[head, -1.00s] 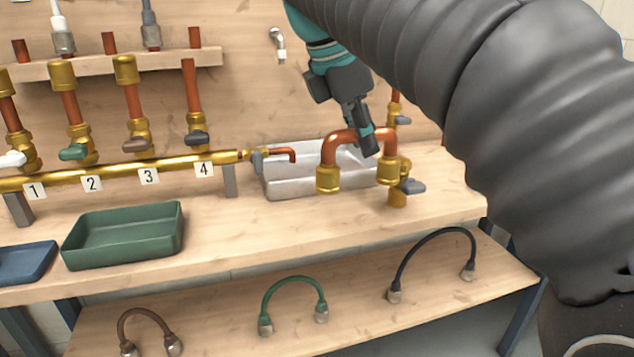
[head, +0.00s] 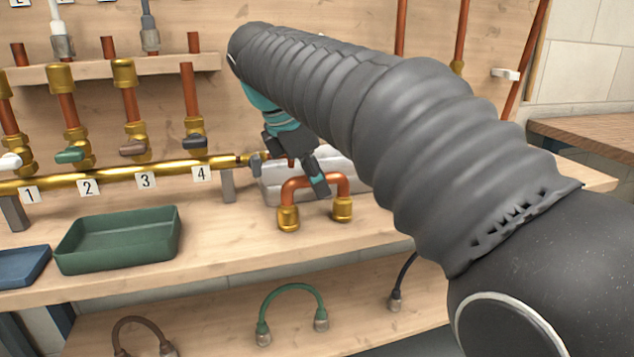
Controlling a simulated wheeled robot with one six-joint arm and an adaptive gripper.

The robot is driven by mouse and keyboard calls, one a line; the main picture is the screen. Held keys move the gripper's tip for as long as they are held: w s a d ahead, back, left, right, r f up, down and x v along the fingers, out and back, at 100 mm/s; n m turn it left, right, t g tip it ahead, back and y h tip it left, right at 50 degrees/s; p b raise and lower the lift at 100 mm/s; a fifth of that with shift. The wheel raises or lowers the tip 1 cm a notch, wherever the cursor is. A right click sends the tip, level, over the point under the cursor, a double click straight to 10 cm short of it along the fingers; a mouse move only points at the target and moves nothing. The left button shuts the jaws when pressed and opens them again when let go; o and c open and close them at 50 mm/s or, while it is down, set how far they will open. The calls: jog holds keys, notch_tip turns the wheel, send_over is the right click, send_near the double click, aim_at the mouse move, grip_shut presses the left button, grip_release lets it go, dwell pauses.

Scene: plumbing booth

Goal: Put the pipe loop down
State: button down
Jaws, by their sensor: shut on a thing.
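The pipe loop (head: 296,184) is a copper U-bend with a brass fitting at each end, open side down. It is upright in front of the grey metal basin on the bench, right of the green tray. Its brass ends look close to the bench top; I cannot tell whether they touch it. My gripper (head: 319,184) points down and is shut on the top of the copper bend. The sleeve of my arm crosses the right half of the view and hides the bench behind it.
A green tray (head: 118,242) and a blue tray (head: 22,267) stand at the left on the bench. A brass manifold (head: 115,174) with numbered valves runs behind them. The grey basin (head: 272,186) is behind the loop. A lower shelf holds several hoses, one green (head: 291,290).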

jog(key=shift+f, duration=0.1)
jog(key=c, duration=1)
grip_release()
jog(key=shift+c, duration=0.2)
jog(key=p+v, duration=0.2)
jog(key=v, duration=1)
jog(key=shift+p, duration=0.35)
